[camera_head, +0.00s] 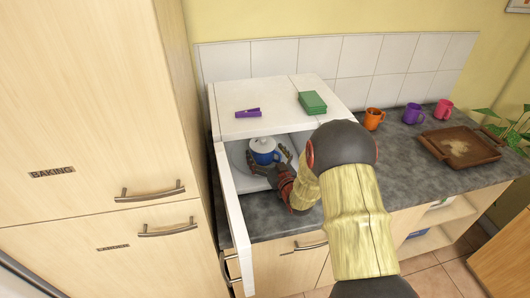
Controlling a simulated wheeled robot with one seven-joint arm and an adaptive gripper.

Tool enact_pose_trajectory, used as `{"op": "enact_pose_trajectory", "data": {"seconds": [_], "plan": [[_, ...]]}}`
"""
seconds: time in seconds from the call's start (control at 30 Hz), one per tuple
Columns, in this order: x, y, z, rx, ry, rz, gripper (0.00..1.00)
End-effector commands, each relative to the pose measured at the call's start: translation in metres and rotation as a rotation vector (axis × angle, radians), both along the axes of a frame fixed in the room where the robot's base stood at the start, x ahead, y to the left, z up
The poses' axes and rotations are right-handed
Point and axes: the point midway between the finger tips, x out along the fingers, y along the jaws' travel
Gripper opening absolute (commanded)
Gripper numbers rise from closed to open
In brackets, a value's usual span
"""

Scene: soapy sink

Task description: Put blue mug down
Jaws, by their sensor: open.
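The blue mug (264,151), with a pale top, sits upright on a light round plate (238,155) inside the white microwave (275,124). The microwave door (232,205) stands open toward the front. My gripper (269,160) reaches into the opening from the right. Its dark fingers are spread apart at the near side of the mug, one low on the left and one on the right. I cannot tell whether a finger touches the mug. The gripper partly covers the mug's lower part.
A purple item (248,113) and a green block (312,102) lie on top of the microwave. Orange (373,119), purple (412,114) and pink (443,108) mugs stand along the back of the grey counter (393,154). A brown tray (460,146) lies at the right. Tall cupboards (90,120) stand at the left.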

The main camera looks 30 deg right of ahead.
Motion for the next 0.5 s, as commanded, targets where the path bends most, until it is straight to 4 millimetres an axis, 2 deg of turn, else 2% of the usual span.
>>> {"op": "enact_pose_trajectory", "data": {"seconds": [0.27, 0.37, 0.5], "plan": [[0.0, 0.0, 0.004, 0.0, 0.0, 0.0, 0.93], [-0.013, 0.0, 0.003, 0.0, 0.001, -0.002, 0.93], [-0.041, 0.002, 0.003, 0.0, 0.002, -0.003, 0.93]]}}
